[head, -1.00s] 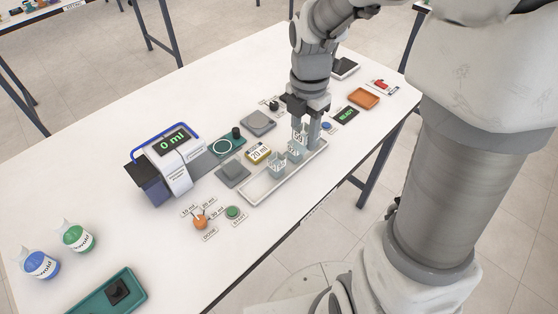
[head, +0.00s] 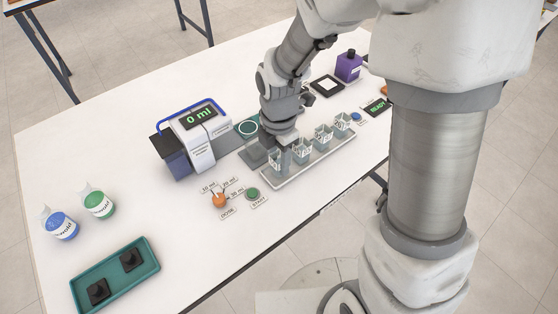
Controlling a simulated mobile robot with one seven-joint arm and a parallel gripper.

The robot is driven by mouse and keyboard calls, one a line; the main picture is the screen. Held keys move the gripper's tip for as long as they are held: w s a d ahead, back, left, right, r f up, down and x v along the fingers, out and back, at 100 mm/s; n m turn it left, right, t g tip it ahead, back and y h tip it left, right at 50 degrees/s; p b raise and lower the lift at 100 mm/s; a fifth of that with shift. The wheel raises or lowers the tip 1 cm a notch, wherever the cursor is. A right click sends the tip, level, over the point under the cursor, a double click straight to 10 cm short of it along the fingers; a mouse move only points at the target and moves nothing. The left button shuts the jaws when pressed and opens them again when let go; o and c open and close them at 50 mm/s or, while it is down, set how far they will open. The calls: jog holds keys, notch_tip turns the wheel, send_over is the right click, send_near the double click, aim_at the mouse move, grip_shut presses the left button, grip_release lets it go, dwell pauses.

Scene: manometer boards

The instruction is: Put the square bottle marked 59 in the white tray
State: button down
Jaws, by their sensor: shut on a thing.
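The white tray (head: 312,169) lies along the front edge of the table. Several clear square bottles stand in a row in it; three are free of the gripper: one bottle (head: 303,150), another (head: 323,137) and a far one (head: 342,122). My gripper (head: 280,149) points down over the tray's left end, shut on a clear square bottle (head: 275,161). That bottle is at or just above the tray floor; I cannot tell whether it touches. The bottle numbers are too small to read surely, so I cannot confirm which one is 59.
A dispenser reading 0 ml (head: 196,139) stands left of my gripper. In front are an orange dose knob (head: 219,200) and a green start button (head: 252,194).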

aim_at(279, 156)
jog(key=shift+f, duration=0.35)
jog(key=shift+c, duration=2.2)
grip_release()
notch_tip(279, 156, up, 12)
jog(key=shift+r+p, duration=0.1)
jog(key=shift+p, duration=1)
jog(key=s+d+r+m+t, duration=0.2)
jog(key=s+d+r+m, duration=0.3)
jog(key=m, duration=0.7)
jog(key=s+d+r+m+t, duration=0.3)
jog(key=s+d+r+m, duration=0.3)
jog(key=m, duration=0.6)
jog(key=shift+s+r+m+t, duration=0.3)
jog(key=shift+s+r+m, duration=0.1)
jog(key=shift+s, duration=0.2)
jog(key=shift+r, duration=0.1)
